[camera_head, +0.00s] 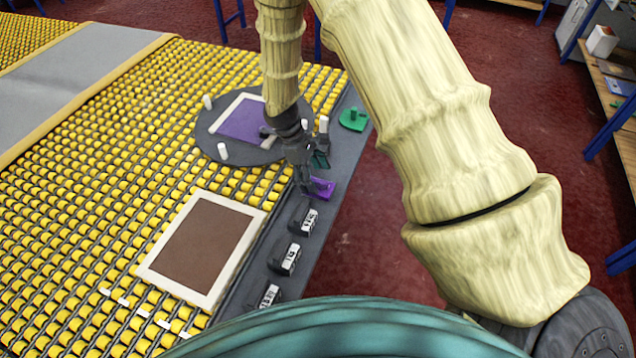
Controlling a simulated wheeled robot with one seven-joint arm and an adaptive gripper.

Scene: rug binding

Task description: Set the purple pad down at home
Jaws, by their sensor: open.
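The purple pad (321,187), a small piece with an upright part, is on the dark grey strip (257,250) along the right side of the roller table. My gripper (307,178) points down right at the pad, its fingers close beside the upright part. The gripper is open; whether a finger touches the pad cannot be told. The gripper hides part of the pad's left side. No marking that names a home spot can be made out.
A similar green pad (353,119) sits farther up the strip. A round dark plate (208,134) with white pegs carries a purple rug (240,118) in a white border. A brown rug (203,247) lies nearer. Several black holders with white labels (289,259) line the strip.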

